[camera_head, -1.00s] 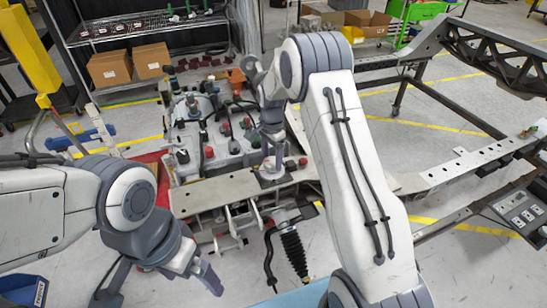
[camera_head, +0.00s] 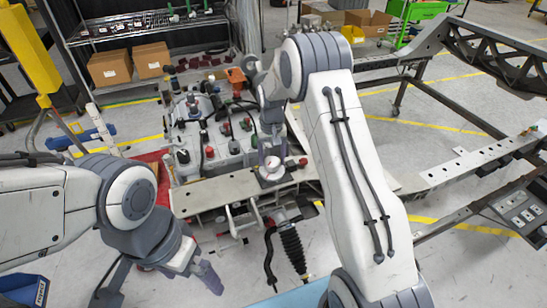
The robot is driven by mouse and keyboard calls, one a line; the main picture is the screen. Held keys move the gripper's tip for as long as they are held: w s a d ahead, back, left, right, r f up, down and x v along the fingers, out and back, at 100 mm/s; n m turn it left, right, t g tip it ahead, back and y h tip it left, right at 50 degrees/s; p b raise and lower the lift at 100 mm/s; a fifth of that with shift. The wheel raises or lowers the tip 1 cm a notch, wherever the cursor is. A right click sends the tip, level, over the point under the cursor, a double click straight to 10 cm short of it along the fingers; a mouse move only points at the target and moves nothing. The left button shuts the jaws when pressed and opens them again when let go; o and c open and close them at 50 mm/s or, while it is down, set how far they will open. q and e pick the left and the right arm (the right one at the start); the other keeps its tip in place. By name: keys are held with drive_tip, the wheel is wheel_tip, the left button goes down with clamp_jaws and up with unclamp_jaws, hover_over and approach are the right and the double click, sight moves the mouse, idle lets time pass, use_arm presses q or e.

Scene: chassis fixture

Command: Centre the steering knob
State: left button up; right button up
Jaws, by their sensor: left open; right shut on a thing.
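The steering knob (camera_head: 272,163) is a small pale round piece on a dark square base, on the beige cross-beam (camera_head: 222,190) of the chassis fixture. My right gripper (camera_head: 271,154) points down from above and is shut on the knob. The fingers partly cover the knob, so its exact angle cannot be told. My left gripper (camera_head: 198,272) is open and empty at the lower left, in front of the fixture and well apart from the knob.
Behind the beam stands a grey block with red and black caps (camera_head: 208,151). A black ribbed boot (camera_head: 292,249) hangs below the beam. A control panel (camera_head: 522,210) is at right, a blue bin (camera_head: 24,290) at lower left. My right arm hides part of the fixture.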

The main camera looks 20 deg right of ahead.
sight(272, 160)
drive_tip(key=n, duration=0.4)
drive_tip(key=shift+n, duration=0.3)
drive_tip(key=n, duration=0.4)
drive_tip(key=shift+n, duration=0.3)
drive_tip(key=o, duration=1.4)
drive_tip(key=shift+r, duration=0.1)
wheel_tip(272, 160, up, 10)
drive_tip(key=shift+r+b, duration=0.2)
drive_tip(key=shift+b, duration=0.75)
